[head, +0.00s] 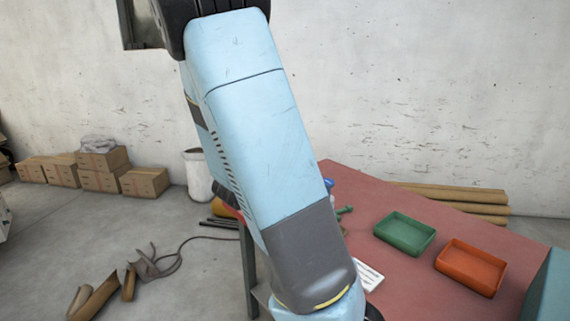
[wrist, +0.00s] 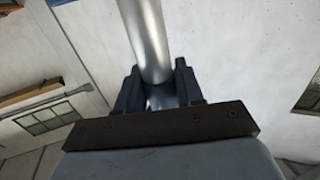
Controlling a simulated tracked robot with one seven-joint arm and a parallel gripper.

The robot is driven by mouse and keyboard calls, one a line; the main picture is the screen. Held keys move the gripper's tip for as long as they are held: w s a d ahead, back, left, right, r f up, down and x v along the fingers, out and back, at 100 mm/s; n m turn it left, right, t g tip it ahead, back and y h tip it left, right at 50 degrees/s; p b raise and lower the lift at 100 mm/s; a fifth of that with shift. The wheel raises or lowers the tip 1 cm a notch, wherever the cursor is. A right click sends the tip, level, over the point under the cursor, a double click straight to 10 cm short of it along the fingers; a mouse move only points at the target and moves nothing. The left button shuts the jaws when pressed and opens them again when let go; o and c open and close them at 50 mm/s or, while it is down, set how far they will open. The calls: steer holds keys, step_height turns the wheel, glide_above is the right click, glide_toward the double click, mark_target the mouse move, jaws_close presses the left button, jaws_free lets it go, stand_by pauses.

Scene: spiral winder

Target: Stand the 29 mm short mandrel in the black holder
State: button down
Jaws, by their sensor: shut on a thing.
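In the wrist view a smooth silver metal mandrel (wrist: 143,35) stands between the fingers of my gripper (wrist: 158,85). The gripper is shut on it. The mandrel runs up and out of the top of the picture, so its far end is hidden. Its diameter cannot be read here. Behind the gripper the wrist view shows only wall, windows and floor, with no table near. In the head view my arm fills the middle and my gripper is not visible. I cannot make out the black holder in either view.
In the head view a red-topped table (head: 393,283) bears a green tray (head: 404,250) and an orange tray (head: 470,285). A teal block (head: 549,290) stands at the right edge. Brown tubes (head: 460,205) lie behind. Boxes (head: 100,178) and scraps (head: 95,298) are on the floor at left.

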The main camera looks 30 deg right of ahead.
steer(key=shift+r, duration=2.1)
